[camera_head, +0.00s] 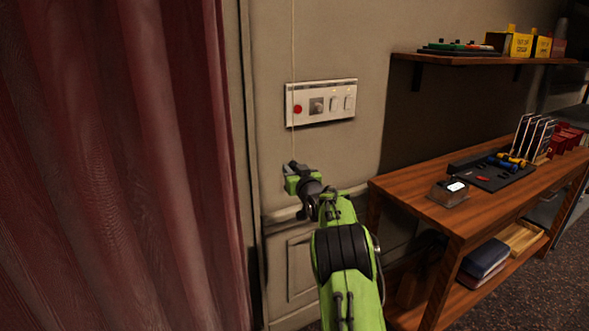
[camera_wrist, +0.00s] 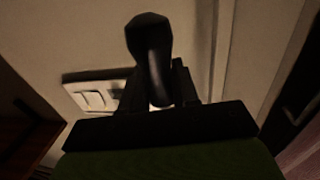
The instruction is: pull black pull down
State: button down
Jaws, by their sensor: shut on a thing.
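The black pull (camera_wrist: 150,45) shows in the wrist view as a dark knob with a curved stem, between the two dark fingers of my gripper (camera_wrist: 158,92). In the head view a thin pale cord (camera_head: 293,45) hangs from above, in front of the wall, and runs down to my gripper (camera_head: 292,169). My gripper is shut on the pull, below and left of the switch plate. In the head view the pull is too small and too covered by the fingers to make out clearly.
A switch plate (camera_head: 321,102) with a red button and white switches is on the wall just above my gripper. A red curtain (camera_head: 110,160) hangs at the left. A wooden desk (camera_head: 440,212) with tools and a wall shelf (camera_head: 480,58) stand at the right.

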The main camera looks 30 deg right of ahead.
jog(key=shift+f, duration=0.2)
jog(key=c, duration=1)
grip_release()
jog(key=shift+r, duration=0.1)
jog(key=shift+o, duration=0.2)
jog(key=s+a+b, duration=0.1)
jog(key=s+a, duration=0.1)
jog(key=s, duration=1.3)
jog(key=shift+s, duration=0.3)
jog(key=shift+a, duration=0.15)
